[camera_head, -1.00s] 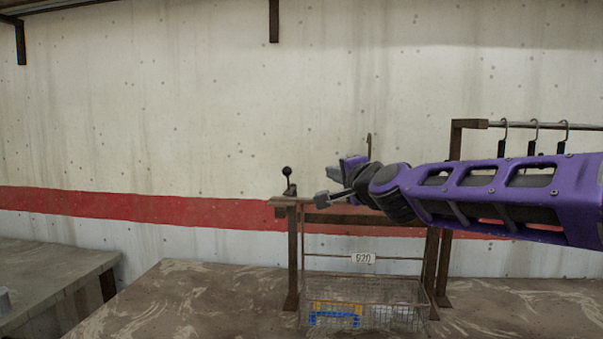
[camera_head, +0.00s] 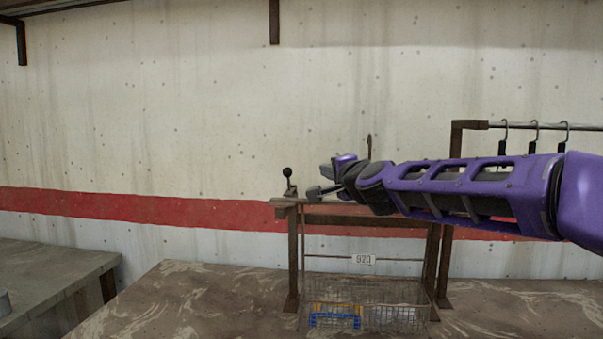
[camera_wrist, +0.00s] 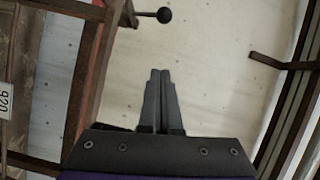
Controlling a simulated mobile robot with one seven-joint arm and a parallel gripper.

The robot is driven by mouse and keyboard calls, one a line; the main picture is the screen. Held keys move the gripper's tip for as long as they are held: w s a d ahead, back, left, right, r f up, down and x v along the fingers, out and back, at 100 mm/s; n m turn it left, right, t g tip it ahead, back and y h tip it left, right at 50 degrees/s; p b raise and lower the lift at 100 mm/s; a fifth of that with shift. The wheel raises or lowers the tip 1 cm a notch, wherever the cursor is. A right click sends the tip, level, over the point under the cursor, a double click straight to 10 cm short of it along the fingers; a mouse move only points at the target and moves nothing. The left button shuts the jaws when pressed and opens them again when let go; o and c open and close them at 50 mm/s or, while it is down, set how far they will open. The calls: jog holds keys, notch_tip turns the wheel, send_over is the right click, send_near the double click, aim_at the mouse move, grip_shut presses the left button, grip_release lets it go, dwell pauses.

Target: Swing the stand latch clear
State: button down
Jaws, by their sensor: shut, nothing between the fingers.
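The stand (camera_head: 293,255) is a rusty brown frame on the table. Its latch (camera_head: 288,178), a short stem with a black ball knob, stands upright at the left end of the stand's top. In the wrist view the latch knob (camera_wrist: 164,15) shows at the top, beyond the fingertips, with its stem running left to the brown frame. My gripper (camera_wrist: 160,73) is shut and empty, with its two fingers together. In the head view my gripper (camera_head: 314,191) is just right of the latch, with a gap between them in the picture.
A wire basket (camera_head: 385,290) labelled 920 is below the stand's top bar, with blue and yellow items in it. A rail (camera_head: 545,126) with several hooks is at the right. A grey table (camera_head: 50,275) is at the left. The tabletop (camera_head: 190,300) left of the stand is clear.

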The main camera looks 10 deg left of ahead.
jog(key=x, duration=0.5)
jog(key=shift+w+a, duration=0.15)
jog(key=shift+a, duration=0.05)
jog(key=shift+a+f+p, duration=0.2)
jog(key=shift+a, duration=0.75)
jog(key=shift+a+f+p, duration=0.15)
jog(key=shift+a+f, duration=0.1)
jog(key=shift+a, duration=0.75)
jog(key=shift+a+r, duration=0.1)
jog(key=shift+a+p, duration=0.1)
jog(key=shift+p, duration=0.4)
jog(key=shift+s+a+m+h, duration=0.1)
jog(key=shift+s+m+h, duration=0.2)
jog(key=shift+h, duration=0.1)
jog(key=shift+p, duration=0.4)
